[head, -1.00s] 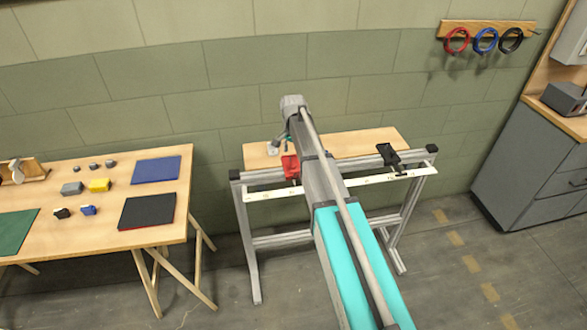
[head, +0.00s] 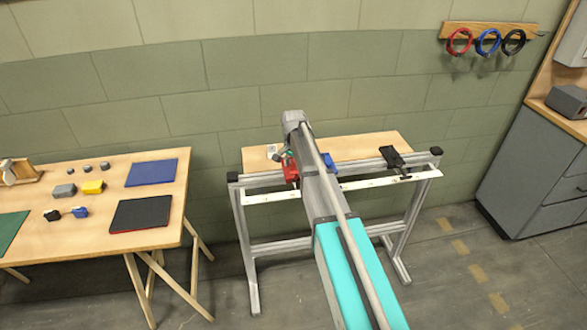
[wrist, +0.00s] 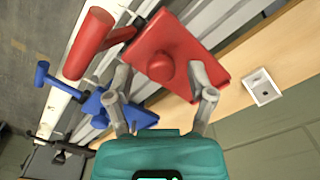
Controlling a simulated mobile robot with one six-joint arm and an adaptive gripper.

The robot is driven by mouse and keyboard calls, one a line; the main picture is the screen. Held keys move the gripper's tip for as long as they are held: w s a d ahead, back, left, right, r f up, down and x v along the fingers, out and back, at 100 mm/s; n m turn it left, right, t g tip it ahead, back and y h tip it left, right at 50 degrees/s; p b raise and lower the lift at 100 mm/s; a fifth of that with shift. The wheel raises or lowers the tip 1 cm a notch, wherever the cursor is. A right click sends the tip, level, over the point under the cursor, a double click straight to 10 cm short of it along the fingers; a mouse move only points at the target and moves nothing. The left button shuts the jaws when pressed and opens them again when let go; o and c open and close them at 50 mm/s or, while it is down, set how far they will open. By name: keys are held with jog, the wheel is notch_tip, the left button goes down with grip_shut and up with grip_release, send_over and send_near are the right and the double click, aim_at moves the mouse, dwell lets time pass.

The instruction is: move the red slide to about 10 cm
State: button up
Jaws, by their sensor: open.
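The red slide (head: 291,170) sits on the metal rail at its left part. In the wrist view the red slide (wrist: 172,60) shows a flat plate with a round knob and a red cylindrical handle on one side. My gripper (wrist: 162,82) is open, with its two fingers on either side of the round knob; I cannot tell whether they touch it. In the head view my arm hides most of the gripper. A blue slide (wrist: 118,108) is farther along the same rail, and a small part of it shows in the head view (head: 329,160). A white scale strip (head: 355,184) runs along the rail's front.
A black clamp-like part (head: 393,158) is at the rail's right. A wooden table (head: 70,240) with blocks and mats stands to the left.

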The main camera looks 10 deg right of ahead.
jog(key=shift+c, duration=0.2)
grip_shut()
dwell(0.3)
